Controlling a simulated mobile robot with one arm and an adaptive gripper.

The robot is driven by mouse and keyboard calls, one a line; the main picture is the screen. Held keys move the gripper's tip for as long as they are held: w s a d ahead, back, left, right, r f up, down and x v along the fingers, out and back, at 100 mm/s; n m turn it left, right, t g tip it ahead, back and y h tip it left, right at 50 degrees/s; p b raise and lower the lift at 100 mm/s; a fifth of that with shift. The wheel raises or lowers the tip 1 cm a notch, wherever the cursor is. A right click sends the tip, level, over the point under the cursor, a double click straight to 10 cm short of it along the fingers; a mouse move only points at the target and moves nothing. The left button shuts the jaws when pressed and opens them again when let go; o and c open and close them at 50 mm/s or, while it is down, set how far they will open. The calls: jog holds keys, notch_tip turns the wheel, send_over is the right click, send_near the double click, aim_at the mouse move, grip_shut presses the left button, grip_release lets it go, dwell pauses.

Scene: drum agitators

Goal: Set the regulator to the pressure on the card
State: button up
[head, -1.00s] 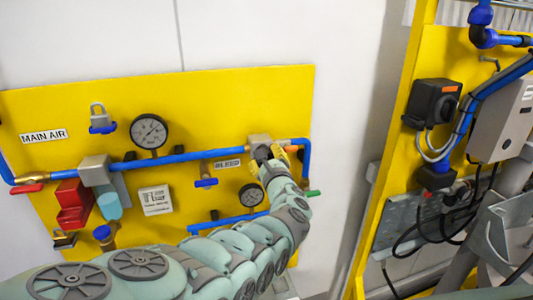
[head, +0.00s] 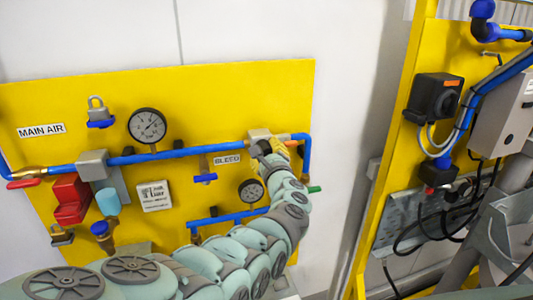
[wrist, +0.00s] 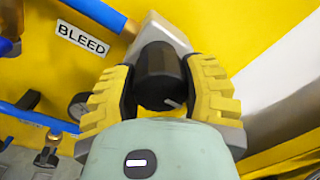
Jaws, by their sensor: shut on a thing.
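The regulator is a grey block (head: 259,134) on the blue pipe at the right of the yellow board. Its black knob (wrist: 160,75) has a pale mark near its lower right edge. My gripper (wrist: 160,92) is shut around the knob with yellow ribbed fingers on both sides; it also shows in the head view (head: 270,150). The white card (head: 155,196) hangs on the board with large print ending in "bar"; the figure is too blurred to read. A large gauge (head: 147,126) sits above the pipe and a small gauge (head: 251,191) sits lower; their readings are unclear.
A BLEED label (wrist: 82,38) and a blue-handled valve (head: 204,178) are left of my gripper. A second yellow frame with cables (head: 437,150) stands at right.

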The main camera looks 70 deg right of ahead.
jog(key=shift+w+f, duration=0.1)
jog(key=o, duration=1.2)
jog(key=shift+s+a, duration=0.1)
jog(key=shift+s, duration=0.1)
jog(key=shift+s+a, duration=0.35)
jog(key=shift+a, duration=0.05)
jog(key=v, duration=1)
jog(key=shift+a, duration=0.35)
jog(key=shift+s, duration=0.1)
